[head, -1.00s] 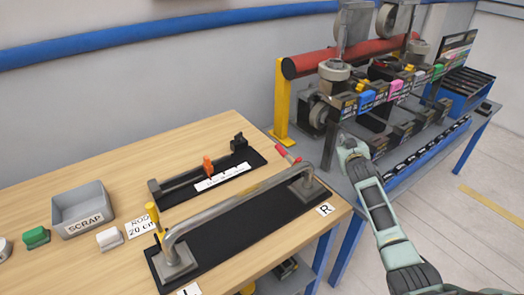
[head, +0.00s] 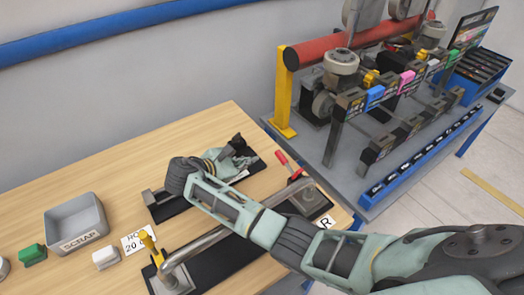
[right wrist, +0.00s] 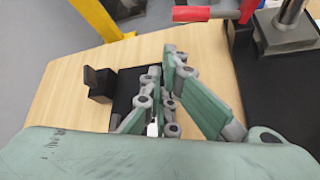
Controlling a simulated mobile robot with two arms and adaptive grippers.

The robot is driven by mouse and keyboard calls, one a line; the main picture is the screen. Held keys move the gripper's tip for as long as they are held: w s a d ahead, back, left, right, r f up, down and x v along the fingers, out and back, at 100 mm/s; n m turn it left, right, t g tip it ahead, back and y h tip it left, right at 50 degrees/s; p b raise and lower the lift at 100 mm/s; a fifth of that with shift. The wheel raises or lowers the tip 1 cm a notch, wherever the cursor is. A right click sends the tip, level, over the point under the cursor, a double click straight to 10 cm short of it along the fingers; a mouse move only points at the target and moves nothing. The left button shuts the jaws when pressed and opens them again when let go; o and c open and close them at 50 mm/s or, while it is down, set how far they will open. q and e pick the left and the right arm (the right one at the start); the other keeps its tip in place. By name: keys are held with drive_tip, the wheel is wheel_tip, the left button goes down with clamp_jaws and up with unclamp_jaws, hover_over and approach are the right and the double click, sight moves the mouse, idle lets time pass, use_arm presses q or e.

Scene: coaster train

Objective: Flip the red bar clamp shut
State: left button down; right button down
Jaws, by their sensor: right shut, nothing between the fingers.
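The red bar clamp (head: 281,157) is at the far right end of the black base on the wooden table, beside the foot of the grey bent bar (head: 222,232). Its red handle sticks up at a slant. My right gripper (head: 238,158) is shut and empty, left of the clamp and over the smaller rear fixture. Its fingers (right wrist: 163,62) point toward the table edge, apart from the clamp. My left gripper is not in view.
A grey scrap bin (head: 76,222), a green block (head: 33,254) and a white block (head: 105,257) stand on the left. A yellow-handled clamp (head: 148,242) is at the bar's near end. A yellow post (head: 284,92) and a machine bench stand beyond the table's right edge.

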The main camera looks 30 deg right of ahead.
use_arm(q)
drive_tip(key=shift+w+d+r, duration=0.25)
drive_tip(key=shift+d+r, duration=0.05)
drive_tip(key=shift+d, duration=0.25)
use_arm(e)
drive_tip(key=shift+s+a+r+n+g+h, duration=0.2)
drive_tip(key=shift+s+a+n, duration=0.15)
drive_tip(key=shift+s, duration=0.2)
drive_tip(key=shift+s+a+r+n+g+h, duration=0.25)
drive_tip(key=shift+s+a, duration=0.15)
drive_tip(key=shift+s, duration=0.15)
